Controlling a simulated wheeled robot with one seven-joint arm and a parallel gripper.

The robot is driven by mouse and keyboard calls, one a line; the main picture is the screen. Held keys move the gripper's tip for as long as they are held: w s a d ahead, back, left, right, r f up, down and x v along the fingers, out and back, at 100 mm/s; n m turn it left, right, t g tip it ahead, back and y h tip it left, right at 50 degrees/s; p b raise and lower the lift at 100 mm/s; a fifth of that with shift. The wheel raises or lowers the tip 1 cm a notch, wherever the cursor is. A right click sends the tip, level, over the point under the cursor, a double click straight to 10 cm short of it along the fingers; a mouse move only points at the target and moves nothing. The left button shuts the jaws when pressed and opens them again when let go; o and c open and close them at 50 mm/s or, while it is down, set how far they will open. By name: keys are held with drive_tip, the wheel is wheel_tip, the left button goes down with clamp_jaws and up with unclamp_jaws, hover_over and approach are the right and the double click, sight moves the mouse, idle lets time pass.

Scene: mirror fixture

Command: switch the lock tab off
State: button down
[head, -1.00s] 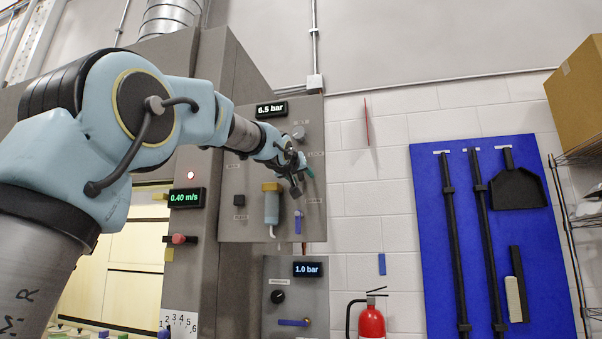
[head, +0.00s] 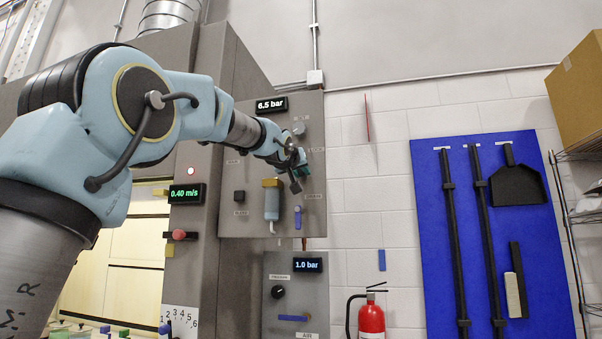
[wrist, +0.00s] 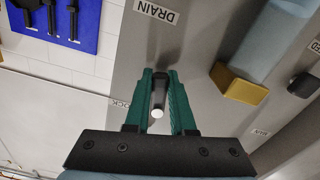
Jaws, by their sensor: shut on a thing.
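My gripper (wrist: 160,95) has two green fingers, one on each side of a small dark lever with a pale round end. In the head view my gripper (head: 295,170) is at the right part of the upper panel (head: 240,215), beside the LOCK label. There the tab is hard to make out behind the fingers.
A blue bowl with a yellow top (head: 271,203) and a blue drain lever (head: 298,217) are below my gripper. A round grey knob (head: 298,129) is just above. A lower panel (head: 280,300) and a fire extinguisher (head: 371,320) are further down. White wall lies to the right.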

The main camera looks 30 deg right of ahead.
drive_tip(key=shift+w+a+m+p, duration=0.15)
drive_tip(key=shift+a+m, duration=0.05)
drive_tip(key=shift+m, duration=0.55)
drive_tip(key=shift+w+a+m+p, duration=0.15)
drive_tip(key=shift+m, duration=0.6)
drive_tip(key=c, duration=0.8)
unclamp_jaws()
drive_tip(key=shift+o, duration=0.2)
drive_tip(key=shift+a, duration=0.1)
drive_tip(key=b+v, duration=0.5)
drive_tip(key=v, duration=0.5)
drive_tip(key=shift+s+a, duration=0.2)
drive_tip(key=shift+s, duration=0.1)
